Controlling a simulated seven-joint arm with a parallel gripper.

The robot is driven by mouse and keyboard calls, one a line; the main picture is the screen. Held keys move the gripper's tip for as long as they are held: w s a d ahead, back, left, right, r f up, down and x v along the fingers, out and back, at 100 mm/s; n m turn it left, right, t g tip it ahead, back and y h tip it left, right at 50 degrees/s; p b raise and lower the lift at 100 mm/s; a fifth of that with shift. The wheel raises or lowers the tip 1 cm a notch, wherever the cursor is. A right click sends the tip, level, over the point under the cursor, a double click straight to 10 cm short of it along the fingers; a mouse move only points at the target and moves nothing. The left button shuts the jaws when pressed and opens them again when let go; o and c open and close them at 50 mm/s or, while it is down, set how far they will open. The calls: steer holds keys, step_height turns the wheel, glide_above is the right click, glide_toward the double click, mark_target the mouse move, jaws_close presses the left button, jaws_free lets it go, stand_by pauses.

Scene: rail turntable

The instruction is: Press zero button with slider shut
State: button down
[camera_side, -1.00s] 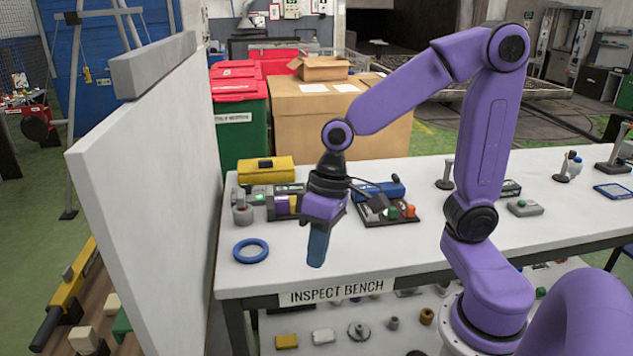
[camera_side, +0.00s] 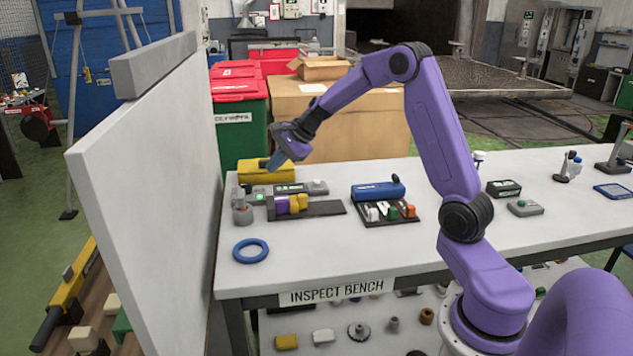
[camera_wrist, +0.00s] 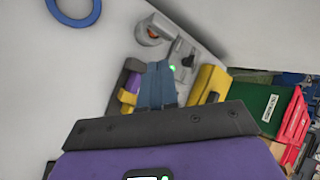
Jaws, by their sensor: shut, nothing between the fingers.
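My gripper (camera_side: 274,163) is shut and empty, raised above the back left of the bench by the yellow case. Its blue fingers (camera_wrist: 160,82) show in the wrist view. A dark rail base (camera_side: 325,209) carries a purple block (camera_side: 281,206) and a yellow block (camera_side: 298,203) close together at its left end. I cannot tell whether they touch. Behind the rail is a grey unit (camera_side: 314,187) with a dark display and a green lit spot (camera_side: 260,197) at its left. In the wrist view the green spot (camera_wrist: 172,68) is just right of the fingertips. No button label is readable.
A yellow case (camera_side: 258,175) lies behind the unit. A grey cylindrical fixture (camera_side: 241,212) and blue ring (camera_side: 250,251) are at left, near a tall white panel (camera_side: 150,170). A blue case (camera_side: 377,190) and parts tray (camera_side: 390,213) lie right. The front of the bench is mostly clear.

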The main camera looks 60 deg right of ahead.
steer(key=w+d+f+m+t+h, duration=0.15)
steer(key=d+m, duration=0.35)
steer(key=d, duration=0.7)
steer(key=m+h, duration=0.2)
steer(key=m, duration=0.2)
glide_above(319, 181)
steer(key=shift+a+f+t, duration=0.1)
steer(key=shift+f+t, duration=0.3)
steer(key=shift+t, duration=0.05)
steer(key=shift+f, duration=0.15)
steer(key=shift+f, duration=4.25)
steer(key=shift+f, duration=0.1)
steer(key=shift+f, duration=0.35)
